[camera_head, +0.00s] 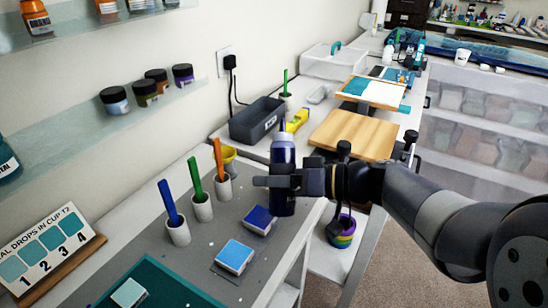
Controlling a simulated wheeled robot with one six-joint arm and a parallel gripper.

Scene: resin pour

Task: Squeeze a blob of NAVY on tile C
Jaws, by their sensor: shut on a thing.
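My gripper (272,181) is shut on a dark navy bottle (284,152) and holds it roughly upright, near the right edge of the grey mat. The bottle's lower end hangs behind and below the jaws; its nozzle and any label cannot be made out. A dark blue tile (258,220) lies just below and left of the bottle in the picture. A light blue tile (235,256) lies nearer, and a pale teal tile (129,292) lies on a green mat (167,287) at the bottom. No tile letters are readable, so I cannot tell which is tile C.
Several white cups with coloured sticks (178,230) stand left of the tiles. A yellow bowl (229,154), a dark bin (257,120) and a wooden board (352,134) lie farther back. A card with numbered swatches (45,250) stands at left. The bench edge is close on the right.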

